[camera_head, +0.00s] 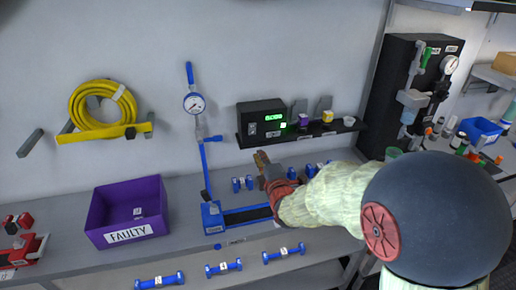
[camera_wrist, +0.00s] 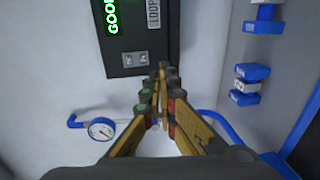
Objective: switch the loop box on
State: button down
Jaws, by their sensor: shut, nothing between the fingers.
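The loop box (camera_head: 262,122) is a black box on a dark wall shelf, with a lit green display. In the wrist view the loop box (camera_wrist: 140,45) is at the top, turned sideways, its display (camera_wrist: 111,17) reading what looks like "GOOD". A light "LOOP" label (camera_wrist: 153,13) and a small grey plate (camera_wrist: 135,59), perhaps the switch, are on its face; the switch position is too small to tell. My gripper (camera_head: 261,158) is shut and empty, below the box in the head view. Its fingertips (camera_wrist: 165,72) overlap the box's lower edge in the wrist view; contact cannot be told.
A blue stand with a gauge (camera_head: 194,103) rises left of the box. Small blue dumbbell-shaped pieces (camera_head: 243,184) lie on the bench near my gripper. A purple "FAULTY" bin (camera_head: 128,233) stands at left. Small cubes and a cup (camera_head: 349,121) sit on the shelf's right.

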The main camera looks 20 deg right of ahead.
jog(key=shift+s+f+p, duration=0.15)
jog(key=shift+s, duration=1)
jog(key=shift+s+f+p, duration=0.15)
jog(key=shift+s, duration=1)
jog(key=s+f+m+g, duration=0.1)
jog(key=f+m+g, duration=0.1)
jog(key=f, duration=0.1)
jog(key=s+f+m+g, duration=0.2)
jog(key=f, duration=0.2)
jog(key=s+f+m+g, duration=0.1)
jog(key=s+f+m, duration=0.1)
jog(key=f, duration=0.2)
jog(key=shift+s+d+f+m+g, duration=0.15)
jog(key=shift+f+m+g, duration=0.1)
jog(key=shift+m+g, duration=0.15)
jog(key=s+r+m+g, duration=0.3)
jog(key=s+m+g, duration=0.15)
jog(key=s, duration=0.65)
jog(key=s+r+m+g, duration=0.3)
jog(key=s+m, duration=0.3)
jog(key=s, duration=0.5)
jog(key=s+r+t, duration=0.2)
jog(key=s+r, duration=0.3)
jog(key=r, duration=0.4)
jog(key=shift+a+m, duration=0.35)
jog(key=shift+a, duration=0.05)
